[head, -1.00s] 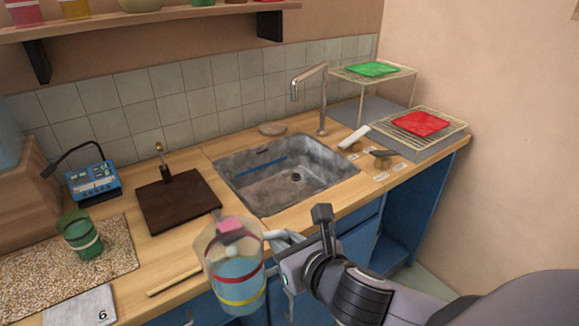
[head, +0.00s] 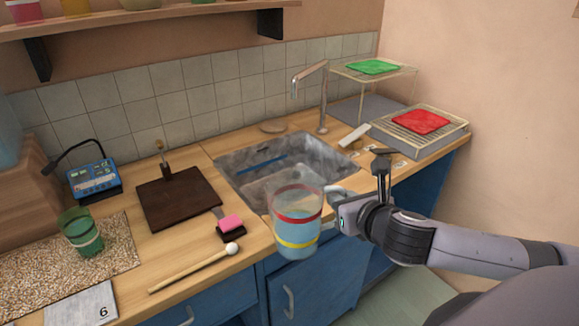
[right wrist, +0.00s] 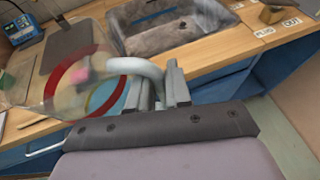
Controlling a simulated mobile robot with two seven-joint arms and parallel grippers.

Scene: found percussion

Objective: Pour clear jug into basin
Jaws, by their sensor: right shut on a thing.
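The clear jug (head: 297,222) has a red band and a yellow band and holds blue liquid. My right gripper (head: 338,202) is shut on its handle and holds it upright in front of the counter's edge, before the basin. In the right wrist view the jug (right wrist: 85,80) is at the left, with its pale handle between the fingers (right wrist: 160,92). My left gripper is not in view.
A faucet (head: 323,100) stands behind the basin. Left of it are a dark board (head: 180,200), a pink block (head: 231,222), a mallet (head: 195,268) and a green cup (head: 80,232). A rack with a red cloth (head: 420,121) is at right.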

